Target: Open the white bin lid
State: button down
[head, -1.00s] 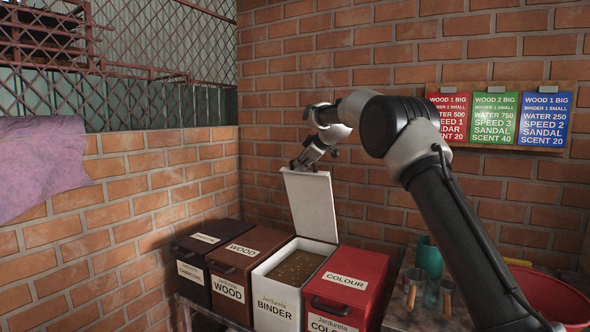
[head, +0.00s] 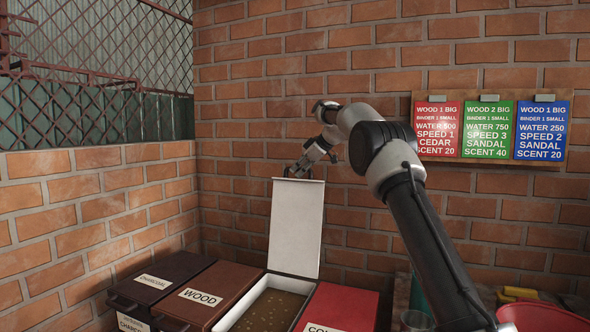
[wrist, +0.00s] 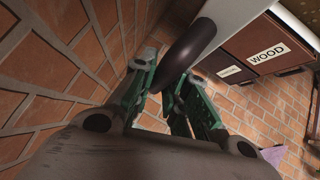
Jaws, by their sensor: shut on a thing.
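The white bin lid (head: 296,228) stands raised, nearly upright, at the back of the white binder bin (head: 234,316). The bin's mouth is uncovered and shows a brown speckled filling (head: 272,308). My gripper (head: 297,172) is at the lid's top edge, with the arm reaching in from the right. In the wrist view, my gripper (wrist: 168,88) is shut on the lid's dark curved handle (wrist: 192,45). The white lid (wrist: 236,18) also shows there, beyond the handle. The handle is mostly hidden in the head view.
The dark charcoal bin (head: 165,265) and brown wood bin (head: 215,282) stand left of the white bin. The red colour bin (head: 338,306) stands right of it. A brick wall (head: 240,130) rises close behind. Recipe cards (head: 490,128) hang at right, above a red tub (head: 535,318).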

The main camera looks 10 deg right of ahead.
jog(key=shift+d+f, duration=0.15)
jog(key=shift+f, duration=0.45)
jog(key=c, duration=1.4)
grip_release()
jog(key=shift+r, duration=0.3)
jog(key=shift+r, duration=0.1)
jog(key=v, duration=1.1)
jog(key=shift+s+d+r, duration=0.1)
jog(key=shift+s+r, duration=0.1)
jog(key=shift+r, duration=0.1)
